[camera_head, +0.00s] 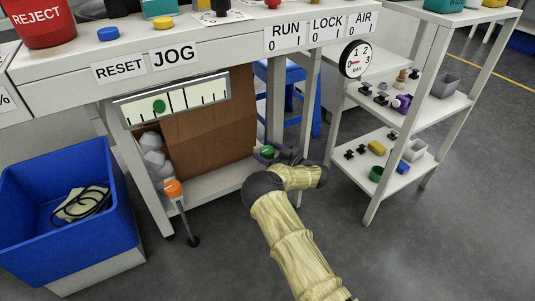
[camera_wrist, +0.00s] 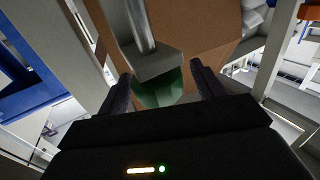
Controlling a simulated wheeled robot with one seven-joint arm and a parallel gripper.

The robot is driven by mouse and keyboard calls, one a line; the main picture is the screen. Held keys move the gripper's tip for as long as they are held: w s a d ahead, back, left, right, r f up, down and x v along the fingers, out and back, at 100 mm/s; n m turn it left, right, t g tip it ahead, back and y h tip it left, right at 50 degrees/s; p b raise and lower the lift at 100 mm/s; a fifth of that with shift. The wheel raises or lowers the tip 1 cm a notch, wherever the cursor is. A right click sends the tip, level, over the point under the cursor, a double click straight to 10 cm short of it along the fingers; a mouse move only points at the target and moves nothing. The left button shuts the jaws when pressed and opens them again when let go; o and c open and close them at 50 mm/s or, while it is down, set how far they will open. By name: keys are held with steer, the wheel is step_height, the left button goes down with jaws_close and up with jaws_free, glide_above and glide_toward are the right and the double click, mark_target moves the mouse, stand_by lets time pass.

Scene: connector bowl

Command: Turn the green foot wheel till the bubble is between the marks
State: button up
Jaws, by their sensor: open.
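The green foot wheel (camera_head: 267,151) is low on the bench's right leg, partly hidden by my gripper (camera_head: 284,156). In the wrist view the green wheel (camera_wrist: 160,90) lies between the two dark fingers of my gripper (camera_wrist: 161,88), below a grey metal block and rod. The fingers are open, with the wheel's lower part hidden by the gripper body. I cannot tell whether they touch it. The level (camera_head: 205,95) hangs tilted under the bench top. Its green bubble (camera_head: 159,106) sits left of the long marks near the middle.
An orange foot wheel (camera_head: 173,187) is on the bench's left leg. A brown board (camera_head: 212,115) stands under the bench. A blue bin (camera_head: 50,185) is at the left. A shelf rack (camera_head: 437,112) with small parts stands close on the right. The floor in front is clear.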

steer(key=shift+c, duration=0.4)
steer(key=c, duration=0.9)
